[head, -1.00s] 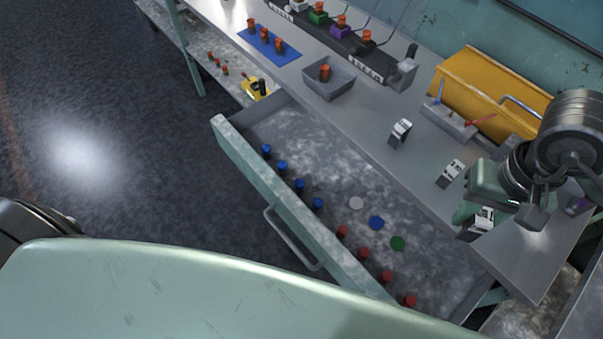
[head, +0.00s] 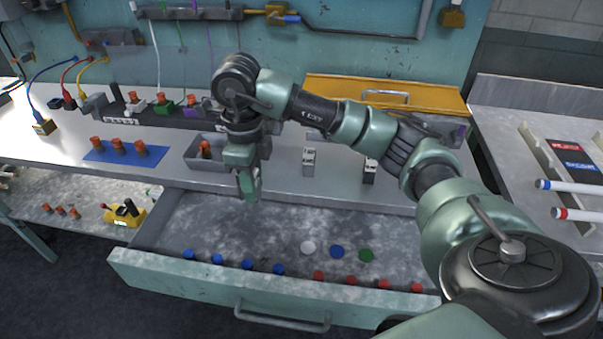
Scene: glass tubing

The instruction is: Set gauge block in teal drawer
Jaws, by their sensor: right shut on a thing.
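The teal drawer (head: 180,279) is pulled open below the workbench, its grey inside facing up. My right gripper (head: 249,190) points down over the back part of the drawer, left of its middle, near the bench's front edge. It is shut on the gauge block, which the fingers hide now; a white-and-dark block showed at the jaws earlier. Two similar white-and-dark blocks stand upright on the bench, one left (head: 309,161) and one right (head: 370,171), partly beside my arm. My left gripper is out of view.
Blue pegs (head: 218,261) and red pegs (head: 350,282) line the drawer's front, with white, blue and green discs (head: 366,255) behind. The drawer's back left floor is bare. A grey tray (head: 205,155) and yellow box (head: 388,91) are on the bench.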

